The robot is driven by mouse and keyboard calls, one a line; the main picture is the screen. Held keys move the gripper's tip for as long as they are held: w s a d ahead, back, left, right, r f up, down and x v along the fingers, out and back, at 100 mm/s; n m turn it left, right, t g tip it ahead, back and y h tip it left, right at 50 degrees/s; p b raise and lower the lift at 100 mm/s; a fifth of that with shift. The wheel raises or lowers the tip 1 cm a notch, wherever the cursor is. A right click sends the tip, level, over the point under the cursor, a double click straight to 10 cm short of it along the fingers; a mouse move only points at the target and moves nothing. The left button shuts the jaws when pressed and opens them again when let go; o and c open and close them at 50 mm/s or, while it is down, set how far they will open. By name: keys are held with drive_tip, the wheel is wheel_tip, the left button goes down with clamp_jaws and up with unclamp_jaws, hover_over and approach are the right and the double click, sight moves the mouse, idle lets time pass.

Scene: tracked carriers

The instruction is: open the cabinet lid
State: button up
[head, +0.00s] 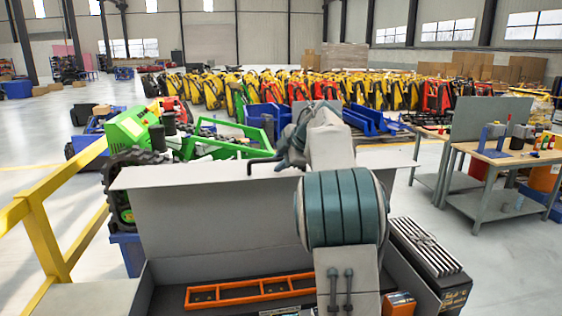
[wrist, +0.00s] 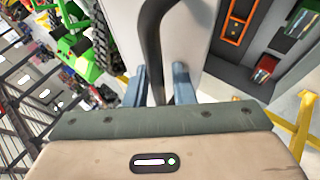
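The cabinet lid (head: 215,215) is a plain grey panel. It stands raised, close to upright, at the far side of the open cabinet (head: 143,295). A dark bent handle (head: 262,160) shows at the lid's top edge. In the wrist view the handle (wrist: 152,35) runs down in front of the pale lid (wrist: 190,40). My gripper (wrist: 160,86) has its blue-grey fingers apart, one on each side of the handle, with narrow gaps showing. In the head view my arm hides part of the lid and most of the gripper.
Inside the cabinet lie an orange frame (head: 250,291) and a small orange box (head: 398,303). A ribbed dark unit (head: 428,250) is at its right. A yellow railing (head: 45,235) stands left, a green machine (head: 130,130) behind, and a workbench (head: 485,185) right.

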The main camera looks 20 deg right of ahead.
drive_tip(key=shift+o, duration=0.5)
drive_tip(key=b+v, duration=0.1)
drive_tip(key=v, duration=1.3)
